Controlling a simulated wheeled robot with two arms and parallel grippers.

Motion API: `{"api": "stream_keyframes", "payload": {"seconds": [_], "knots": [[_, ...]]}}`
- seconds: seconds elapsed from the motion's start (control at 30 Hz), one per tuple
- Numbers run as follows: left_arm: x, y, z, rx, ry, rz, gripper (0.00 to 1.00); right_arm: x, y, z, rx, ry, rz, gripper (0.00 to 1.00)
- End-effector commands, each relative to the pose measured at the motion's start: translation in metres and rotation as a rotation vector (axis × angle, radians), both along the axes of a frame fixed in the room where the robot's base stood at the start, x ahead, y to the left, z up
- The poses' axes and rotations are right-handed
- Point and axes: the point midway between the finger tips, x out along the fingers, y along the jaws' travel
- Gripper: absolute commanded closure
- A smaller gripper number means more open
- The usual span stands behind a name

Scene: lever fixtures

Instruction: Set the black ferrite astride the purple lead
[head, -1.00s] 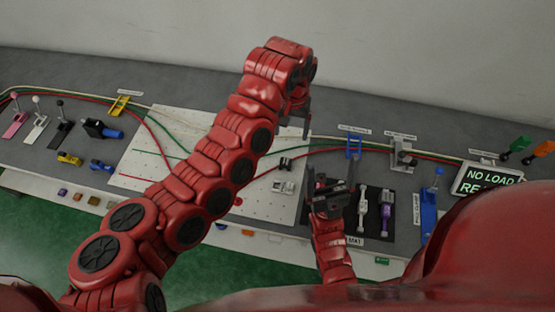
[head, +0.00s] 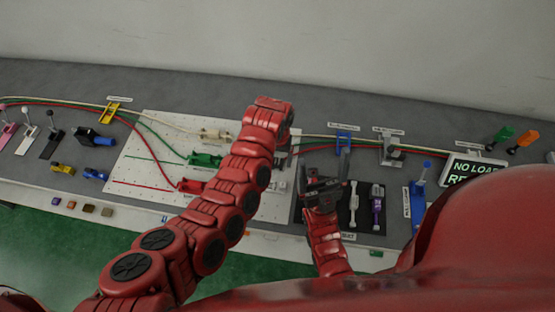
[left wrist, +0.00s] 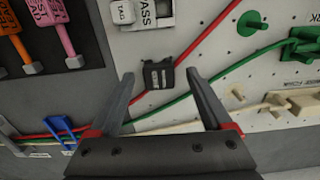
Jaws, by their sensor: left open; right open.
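The black ferrite (left wrist: 158,74) lies on the white board between my left gripper's open fingertips in the left wrist view. A red lead (left wrist: 208,35) meets its upper right side, and a green lead (left wrist: 185,97) passes just below it. I cannot tell whether the ferrite sits around or beside the red lead. My left gripper (left wrist: 159,76) is open and empty. In the head view my left arm hides its fingers and the ferrite.
The black tray holds a white piece (head: 353,205) and a purple piece (head: 377,204). A blue bracket (head: 343,141) and a grey fixture (head: 391,150) stand behind it. Green (head: 205,160) and red (head: 190,186) connectors sit on the board left of my arm.

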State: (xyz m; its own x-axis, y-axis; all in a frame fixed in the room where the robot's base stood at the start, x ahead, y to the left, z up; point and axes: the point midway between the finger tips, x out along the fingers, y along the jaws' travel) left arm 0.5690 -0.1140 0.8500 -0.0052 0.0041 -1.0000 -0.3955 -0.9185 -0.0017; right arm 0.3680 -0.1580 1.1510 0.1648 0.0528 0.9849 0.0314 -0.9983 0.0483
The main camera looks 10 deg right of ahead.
Motion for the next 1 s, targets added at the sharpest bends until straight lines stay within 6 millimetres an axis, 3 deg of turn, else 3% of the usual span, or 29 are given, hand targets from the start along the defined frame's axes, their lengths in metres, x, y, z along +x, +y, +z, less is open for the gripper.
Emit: {"api": "stream_keyframes", "payload": {"seconds": [0.2,0.43,0.87,1.0], "knots": [[0.002,-0.002,-0.016,-0.002,-0.005,-0.002,0.18,0.0,0.0,0.006,0.0,0.001,0.0,0.09],[0.002,-0.002,-0.017,-0.004,-0.006,-0.001,0.19,0.0,0.0,0.005,0.0,0.001,0.0,0.09],[0.002,-0.002,-0.017,-0.004,-0.005,-0.001,0.97,0.0,0.0,0.005,0.0,0.001,0.0,0.09],[0.002,-0.002,-0.017,-0.004,-0.005,-0.001,1.0,0.0,0.0,0.006,0.0,0.001,0.0,0.09]]}}
